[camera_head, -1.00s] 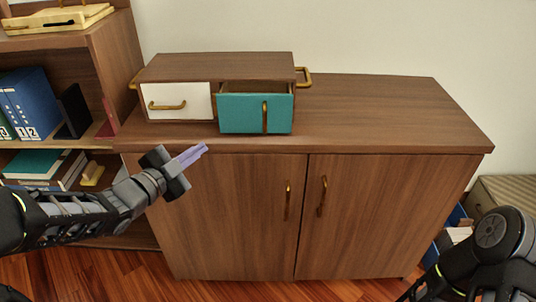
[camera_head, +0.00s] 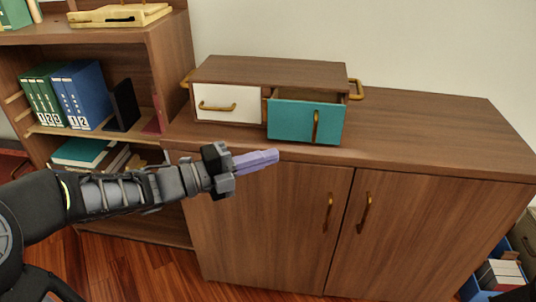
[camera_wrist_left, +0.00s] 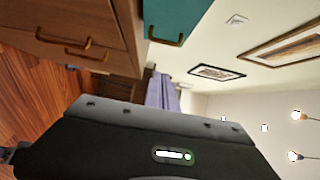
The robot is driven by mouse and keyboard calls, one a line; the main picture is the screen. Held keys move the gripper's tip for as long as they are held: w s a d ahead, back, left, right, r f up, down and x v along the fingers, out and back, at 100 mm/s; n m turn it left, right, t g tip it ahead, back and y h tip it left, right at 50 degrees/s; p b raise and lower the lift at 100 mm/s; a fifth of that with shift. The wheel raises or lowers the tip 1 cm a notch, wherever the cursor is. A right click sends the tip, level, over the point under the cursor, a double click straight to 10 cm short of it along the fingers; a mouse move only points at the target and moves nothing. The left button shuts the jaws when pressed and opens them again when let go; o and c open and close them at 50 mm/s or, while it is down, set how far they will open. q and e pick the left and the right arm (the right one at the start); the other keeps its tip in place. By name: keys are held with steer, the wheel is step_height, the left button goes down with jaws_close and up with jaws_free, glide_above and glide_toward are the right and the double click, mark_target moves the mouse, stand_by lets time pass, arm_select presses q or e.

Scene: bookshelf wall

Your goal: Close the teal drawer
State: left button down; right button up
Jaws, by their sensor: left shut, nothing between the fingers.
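The teal drawer (camera_head: 294,121) is pulled out of a small wooden box (camera_head: 270,72) on top of the cabinet. It has a vertical brass handle (camera_head: 316,126). Beside it on the left is a white drawer (camera_head: 228,102), which is shut. My left gripper (camera_head: 272,157) has its purple fingers shut and empty, in the picture just below the teal drawer's lower left corner. In the left wrist view the teal drawer (camera_wrist_left: 172,18) and its handle show at the top, above the gripper fingers (camera_wrist_left: 162,93). No contact with the drawer is visible. My right gripper is out of view.
The wooden cabinet (camera_head: 270,220) has two shut doors with brass handles (camera_head: 328,212). A bookshelf (camera_head: 170,60) with binders (camera_head: 82,93) stands on the left. The cabinet top (camera_head: 430,125) is clear right of the box. A blue crate (camera_head: 522,246) is at lower right.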

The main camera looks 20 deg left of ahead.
mark_target(303, 137)
arm_select(q)
steer(key=shift+w+d+b, duration=0.15)
steer(key=shift+w+d, duration=0.7)
steer(key=shift+w, duration=0.8)
steer(key=shift+w+d+b, duration=0.2)
steer(key=shift+w+d, duration=0.7)
steer(key=shift+w, duration=0.8)
steer(key=shift+w+d+b, duration=0.15)
steer(key=shift+w+d, duration=0.7)
steer(key=shift+w, duration=0.8)
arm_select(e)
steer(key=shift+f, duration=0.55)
